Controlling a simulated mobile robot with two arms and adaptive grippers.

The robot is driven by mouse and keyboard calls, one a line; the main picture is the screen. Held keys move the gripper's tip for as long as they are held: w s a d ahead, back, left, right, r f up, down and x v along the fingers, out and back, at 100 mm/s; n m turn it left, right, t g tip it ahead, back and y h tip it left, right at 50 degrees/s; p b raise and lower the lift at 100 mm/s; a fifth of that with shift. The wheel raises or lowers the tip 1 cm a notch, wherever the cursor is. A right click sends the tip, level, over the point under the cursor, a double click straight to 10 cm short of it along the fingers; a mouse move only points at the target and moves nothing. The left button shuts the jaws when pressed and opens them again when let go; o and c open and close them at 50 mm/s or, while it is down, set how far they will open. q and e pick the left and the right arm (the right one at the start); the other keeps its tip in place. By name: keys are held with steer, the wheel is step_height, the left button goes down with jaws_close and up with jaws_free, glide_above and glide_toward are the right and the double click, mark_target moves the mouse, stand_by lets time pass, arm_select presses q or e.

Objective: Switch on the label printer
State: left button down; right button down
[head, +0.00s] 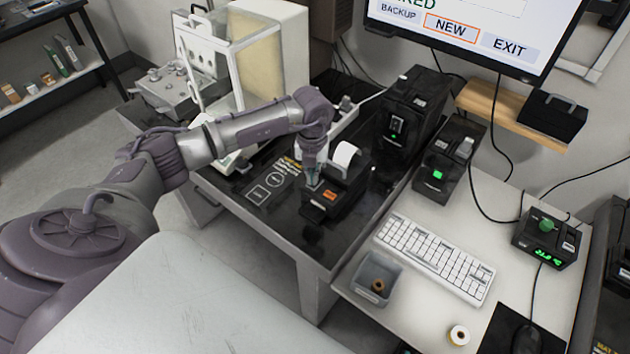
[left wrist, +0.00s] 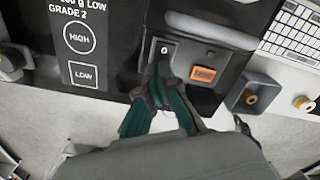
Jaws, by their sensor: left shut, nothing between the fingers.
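The label printer (head: 346,196) is a black box with a white paper roll (head: 345,154) on top, standing on the black tabletop. It carries an orange panel (head: 330,195), which also shows in the left wrist view (left wrist: 203,75). My left gripper (head: 313,182) is shut and empty, pointing down at the printer's left front part. In the left wrist view its teal fingers (left wrist: 158,76) end just below the plate; I cannot tell whether they touch. My right gripper is not in view.
A black device (head: 415,115) stands behind the printer, and a smaller one with a green light (head: 438,174) is to its right. A white keyboard (head: 435,258) and a grey bin (head: 376,280) lie to the right. A clear-sided balance case (head: 235,55) stands behind my left arm.

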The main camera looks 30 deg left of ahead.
arm_select(q)
steer(key=shift+s+f+b, duration=0.1)
steer(key=shift+f+b, duration=0.35)
steer(key=shift+f, duration=0.25)
steer(key=shift+r, duration=0.1)
steer(key=shift+r+p, duration=0.7)
steer(key=shift+r, duration=0.1)
steer(key=shift+r+p, duration=1.75)
steer(key=shift+r, duration=0.95)
steer(key=shift+f, duration=0.1)
